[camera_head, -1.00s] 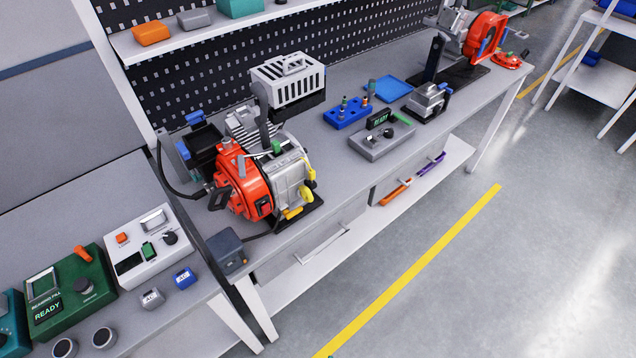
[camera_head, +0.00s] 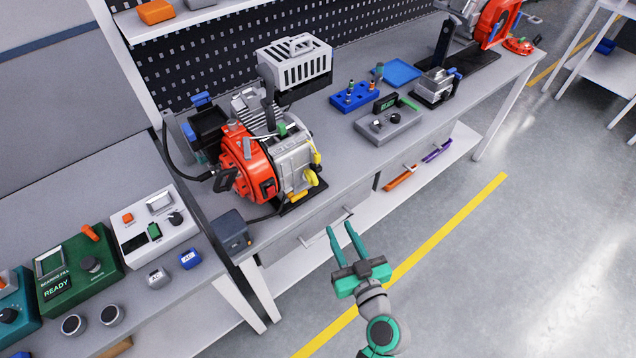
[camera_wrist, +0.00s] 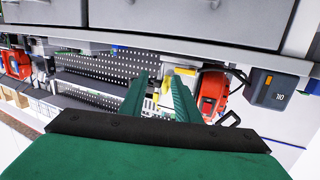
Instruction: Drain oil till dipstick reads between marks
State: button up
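A red and silver engine (camera_head: 270,165) stands on the workbench, with yellow parts low on its right side; it also shows, sideways, in the wrist view (camera_wrist: 212,92). I cannot make out which yellow part is the dipstick or the drain, nor any oil level. My gripper (camera_head: 342,230) is in front of the bench, right of and nearer than the engine, apart from it. Its two green fingers stand apart with nothing between them; they also show in the wrist view (camera_wrist: 158,95).
A small dark box (camera_head: 230,230) sits at the bench corner, its cable leading to the engine. A grey READY console (camera_head: 388,122) and a blue holder (camera_head: 355,97) stand right of the engine. A green READY unit (camera_head: 75,268) is on the left bench. The floor in front is clear.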

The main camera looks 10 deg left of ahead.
aim_at(316, 180)
notch_tip(316, 180, up, 6)
jog(key=w+a+n+y, duration=0.1)
jog(key=w+n+y, duration=0.1)
jog(key=n+y, duration=0.1)
jog(key=shift+g, duration=0.4)
jog(key=x, duration=1)
jog(key=shift+w+a, duration=0.2)
jog(key=shift+a, duration=0.2)
grip_shut()
